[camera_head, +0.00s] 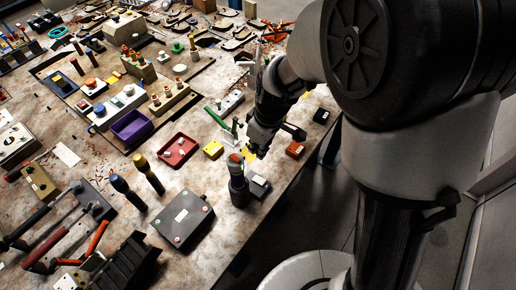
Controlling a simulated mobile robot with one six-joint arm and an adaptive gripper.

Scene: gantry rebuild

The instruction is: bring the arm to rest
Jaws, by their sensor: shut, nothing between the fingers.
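My arm fills the right side of the view and bends over the right edge of the workbench (217,252). My gripper (256,153) hangs at the end of the arm, pointing down near that edge. It is shut and holds nothing. Just below and left of it stands a dark cylinder with a red and white top (238,180). I cannot tell whether the fingertips touch it.
Close to the gripper are a yellow block (213,149), a red tray (178,150), a grey box (183,219) and an orange block (295,149). Screwdrivers (128,192) stand at left, and hand tools (62,235) lie at front left. Open floor (310,215) lies right of the bench.

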